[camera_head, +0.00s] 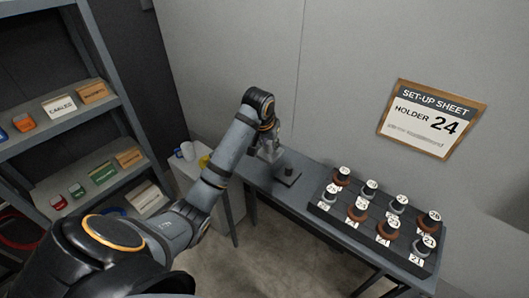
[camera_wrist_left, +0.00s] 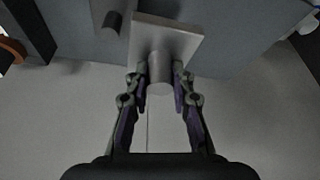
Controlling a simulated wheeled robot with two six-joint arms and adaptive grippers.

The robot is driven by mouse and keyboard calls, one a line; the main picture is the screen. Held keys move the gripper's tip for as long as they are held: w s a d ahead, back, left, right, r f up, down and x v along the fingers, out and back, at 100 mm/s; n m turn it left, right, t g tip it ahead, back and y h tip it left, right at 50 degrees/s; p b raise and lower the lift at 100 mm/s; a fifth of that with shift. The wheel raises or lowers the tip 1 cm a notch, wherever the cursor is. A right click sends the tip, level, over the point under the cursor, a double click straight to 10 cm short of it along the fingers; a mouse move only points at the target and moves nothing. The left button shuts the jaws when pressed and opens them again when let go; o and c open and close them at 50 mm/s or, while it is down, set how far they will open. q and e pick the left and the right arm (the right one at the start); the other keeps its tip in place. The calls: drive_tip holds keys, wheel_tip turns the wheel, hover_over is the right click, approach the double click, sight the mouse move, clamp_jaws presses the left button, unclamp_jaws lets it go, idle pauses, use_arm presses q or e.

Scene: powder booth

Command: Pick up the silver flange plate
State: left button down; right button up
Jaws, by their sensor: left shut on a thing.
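The silver flange plate shows in the left wrist view (camera_wrist_left: 172,38) as a flat square plate with a round stub (camera_wrist_left: 160,76) on it. My left gripper (camera_wrist_left: 160,82) is shut on this stub, one finger on each side. In the head view, the left gripper (camera_head: 269,146) is over the far left end of the grey table, with the silver plate (camera_head: 266,156) just below it, partly hidden by the arm. I cannot tell whether the plate touches the table. My right gripper is not in view.
A dark block with an upright peg (camera_head: 287,176) stands close beside the plate. A dark rack (camera_head: 345,226) with several numbered grey and brown holders fills the table's right side. A white cabinet (camera_head: 226,205) with cups stands left of the table, and shelves (camera_head: 60,125) are farther left.

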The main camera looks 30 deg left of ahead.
use_arm(q)
drive_tip(key=s+d+r+p, duration=0.3)
drive_tip(key=s+d+r, duration=0.1)
drive_tip(key=d, duration=0.3)
drive_tip(key=shift+s+d+p, duration=0.25)
drive_tip(key=shift+s+p, duration=0.05)
drive_tip(key=shift+s, duration=0.15)
